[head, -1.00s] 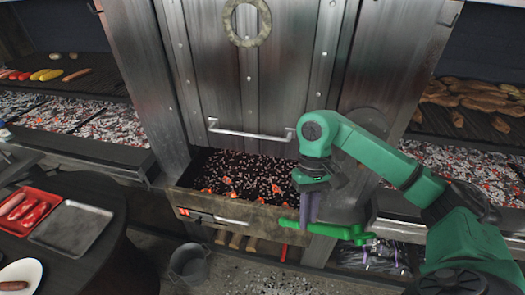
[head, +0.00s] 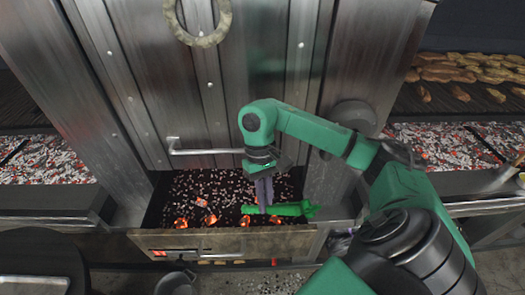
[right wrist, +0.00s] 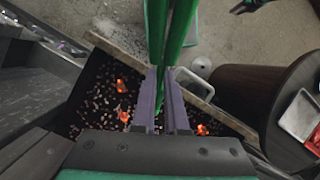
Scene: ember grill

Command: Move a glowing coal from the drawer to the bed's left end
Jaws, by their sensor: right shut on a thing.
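The open drawer (head: 232,243) holds dark coal bits and several glowing orange coals (head: 181,222), mostly along its front. They also show in the right wrist view (right wrist: 122,86). My right gripper (head: 264,205) points down over the drawer's right part. It is shut on a green tool with two long bars, like tongs (head: 293,210), seen between the fingers in the right wrist view (right wrist: 170,45). I cannot tell whether its tip touches a coal. Ember beds lie at left (head: 45,160) and right (head: 445,148). My left gripper is not in view.
A metal door with a bar handle (head: 205,151) rises behind the drawer. Food lies on the grill (head: 465,75) at right. A bucket (head: 173,284) stands on the floor in front. A dark round table (head: 40,250) is at lower left.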

